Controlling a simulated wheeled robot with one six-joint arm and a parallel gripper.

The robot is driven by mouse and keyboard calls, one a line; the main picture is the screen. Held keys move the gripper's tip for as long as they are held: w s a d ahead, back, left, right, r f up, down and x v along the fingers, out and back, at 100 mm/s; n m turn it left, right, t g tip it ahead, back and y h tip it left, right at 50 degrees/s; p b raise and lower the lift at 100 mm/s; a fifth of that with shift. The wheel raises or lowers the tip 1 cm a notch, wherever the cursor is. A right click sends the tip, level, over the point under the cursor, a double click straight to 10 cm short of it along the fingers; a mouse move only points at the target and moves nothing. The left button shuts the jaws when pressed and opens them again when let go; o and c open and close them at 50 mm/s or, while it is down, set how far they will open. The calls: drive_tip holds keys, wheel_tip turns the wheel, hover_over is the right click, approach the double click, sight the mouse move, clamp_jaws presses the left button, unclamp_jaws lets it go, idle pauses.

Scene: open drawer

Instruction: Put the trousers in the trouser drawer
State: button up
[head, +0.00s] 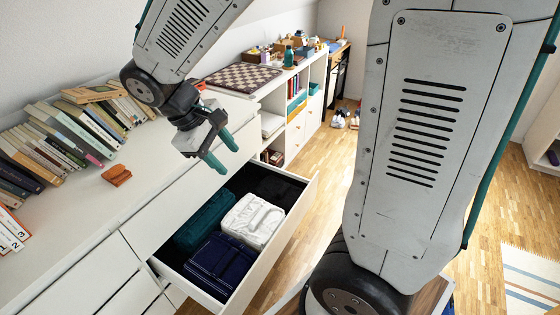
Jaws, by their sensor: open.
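A white drawer (277,248) stands open below the dresser top. Inside lie folded clothes: a teal one (205,222), a white one (253,221), a navy one (221,262) and a dark one (278,190) at the far end. I cannot tell for sure which of these are trousers. No other trousers show outside the drawer. My gripper (227,160) is open and empty, with its teal fingers apart. It hangs above the far part of the drawer, in front of the dresser's edge, and touches none of the clothes.
Rows of books (75,135) and a small brown wallet-like item (116,174) are on the dresser top (100,215). A checkered board (243,78) and a shelf unit (298,135) stand beyond. My arm hides much of the right side. Wooden floor shows past the drawer.

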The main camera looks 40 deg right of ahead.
drive_tip(key=s+d+r+m+t+y, duration=0.1)
drive_tip(key=s+r+m+t+y, duration=0.2)
drive_tip(key=s, duration=1.3)
drive_tip(key=shift+s+r+m+y, duration=0.15)
drive_tip(key=shift+r+m+y, duration=0.8)
drive_tip(key=shift+r, duration=0.95)
drive_tip(key=shift+d, duration=0.1)
